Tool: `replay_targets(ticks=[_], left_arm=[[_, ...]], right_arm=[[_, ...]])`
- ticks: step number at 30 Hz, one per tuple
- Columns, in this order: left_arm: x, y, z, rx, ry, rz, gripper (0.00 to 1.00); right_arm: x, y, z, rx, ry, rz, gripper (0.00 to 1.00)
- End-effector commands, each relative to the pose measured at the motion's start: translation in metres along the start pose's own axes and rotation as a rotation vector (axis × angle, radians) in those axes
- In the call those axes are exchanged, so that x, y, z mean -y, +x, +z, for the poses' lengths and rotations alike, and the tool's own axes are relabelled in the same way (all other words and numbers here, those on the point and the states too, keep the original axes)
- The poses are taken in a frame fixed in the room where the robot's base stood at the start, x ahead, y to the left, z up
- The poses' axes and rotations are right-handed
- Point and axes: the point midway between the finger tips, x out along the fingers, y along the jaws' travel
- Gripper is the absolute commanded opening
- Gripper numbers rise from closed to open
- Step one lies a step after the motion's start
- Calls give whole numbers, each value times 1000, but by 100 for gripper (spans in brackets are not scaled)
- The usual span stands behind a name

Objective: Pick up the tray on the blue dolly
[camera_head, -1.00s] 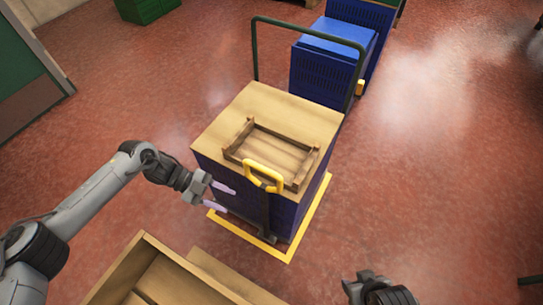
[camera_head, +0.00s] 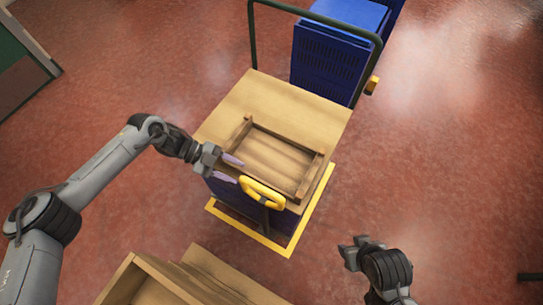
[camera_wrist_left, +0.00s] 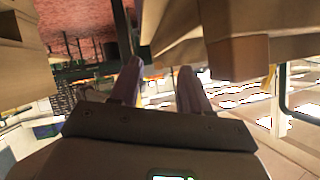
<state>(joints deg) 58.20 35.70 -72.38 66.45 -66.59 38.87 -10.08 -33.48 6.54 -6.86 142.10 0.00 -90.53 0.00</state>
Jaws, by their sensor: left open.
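A shallow wooden tray (camera_head: 272,157) lies on the wooden top of the blue dolly (camera_head: 285,100) in the head view. A yellow handle (camera_head: 262,192) stands at the dolly's near side, close to the tray's near edge. My left gripper (camera_head: 231,169) is open and empty at the left of the tray, beside its near left corner. In the left wrist view its two fingers (camera_wrist_left: 157,85) show apart with nothing between them. My right gripper (camera_head: 350,253) is to the right of the dolly, away from the tray; its jaw state is unclear.
A wooden crate (camera_head: 128,283) stands at the bottom, near me. Blue crates (camera_head: 325,63) stand behind the dolly's green push bar (camera_head: 252,40). A yellow frame (camera_head: 228,224) is marked on the floor around the dolly.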

Motion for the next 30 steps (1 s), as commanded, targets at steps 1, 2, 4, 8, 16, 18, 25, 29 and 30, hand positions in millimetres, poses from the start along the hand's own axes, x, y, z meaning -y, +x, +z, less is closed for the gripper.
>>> replay_targets(ticks=[1,2,4,8,16,18,25,29,30], left_arm=[[0,9,0,-3,2,1,47],[0,13,0,-2,3,1,47],[0,20,0,-1,2,0,47],[1,26,0,-1,2,-1,47],[-1,52,3,-3,1,1,47],[-1,61,3,-2,3,0,47],[1,77,2,0,2,-1,47],[1,76,1,1,2,-1,47],[0,76,1,0,2,-1,47]], right_arm=[[0,2,2,4,0,-1,47],[1,3,3,5,0,-1,47],[1,4,4,6,-1,-1,47],[0,4,2,3,-3,1,47],[-2,12,2,-3,-10,8,47],[-2,15,3,-3,-10,7,47],[-2,17,4,-3,-9,7,47],[-2,16,4,-3,-8,7,47],[-1,16,4,-3,-7,6,47]])
